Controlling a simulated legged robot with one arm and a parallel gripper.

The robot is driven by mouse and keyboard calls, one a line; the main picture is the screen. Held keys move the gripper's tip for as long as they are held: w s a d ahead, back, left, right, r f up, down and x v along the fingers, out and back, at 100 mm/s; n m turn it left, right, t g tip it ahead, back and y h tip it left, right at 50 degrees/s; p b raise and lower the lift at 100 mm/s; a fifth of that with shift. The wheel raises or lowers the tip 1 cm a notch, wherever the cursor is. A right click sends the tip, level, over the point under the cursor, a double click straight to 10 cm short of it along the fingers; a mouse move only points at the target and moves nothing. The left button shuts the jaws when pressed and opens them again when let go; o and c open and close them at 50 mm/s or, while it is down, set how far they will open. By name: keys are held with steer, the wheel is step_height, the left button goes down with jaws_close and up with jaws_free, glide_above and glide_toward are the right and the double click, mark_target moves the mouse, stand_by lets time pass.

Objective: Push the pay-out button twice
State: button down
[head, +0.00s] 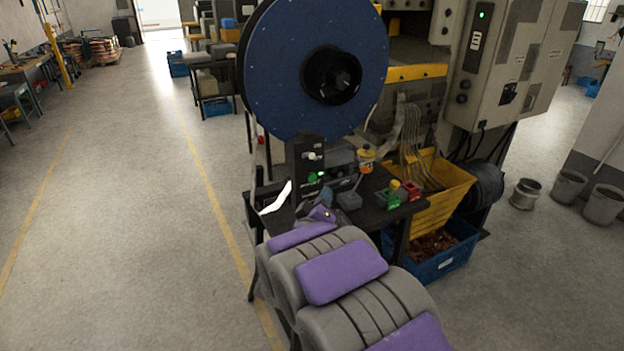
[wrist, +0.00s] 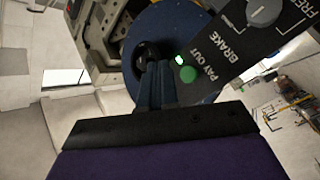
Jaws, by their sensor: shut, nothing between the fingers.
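The pay-out button is a round green button (wrist: 188,74) on a black panel (wrist: 225,55) lettered PAY OUT and BRAKE in the wrist view. A small lit green lamp (wrist: 179,60) is just above it. My gripper (wrist: 157,70) is shut and empty, with its dark blue fingers side by side. Its tips appear just left of the button in the picture; the remaining distance is hard to judge. In the head view the green button (head: 312,177) is low on the black control box (head: 304,153), above and slightly left of my gripper (head: 322,213).
A large blue reel (head: 290,60) stands behind the control box. A black table (head: 395,213) carries red and green small parts at right. A yellow bin (head: 445,190) and a blue crate (head: 440,262) are right of it. Open floor (head: 130,220) lies left.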

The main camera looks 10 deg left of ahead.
mark_target(312, 177)
steer(key=shift+w+a+p, duration=0.6)
steer(key=shift+w+p, duration=0.05)
steer(key=shift+w, duration=0.25)
steer(key=shift+w+a+p, duration=0.6)
steer(key=shift+w+p, duration=0.05)
steer(key=shift+w, duration=0.25)
steer(key=shift+w+a+r+p, duration=0.1)
steer(key=shift+w+p, duration=0.05)
steer(key=shift+p, duration=0.45)
stand_by(0.4)
steer(key=shift+w+a+p, duration=0.35)
steer(key=shift+w+p, duration=0.15)
steer(key=shift+p, duration=0.35)
stand_by(1.0)
stand_by(0.3)
steer(key=shift+s+d, duration=0.5)
steer(key=shift+s, duration=0.25)
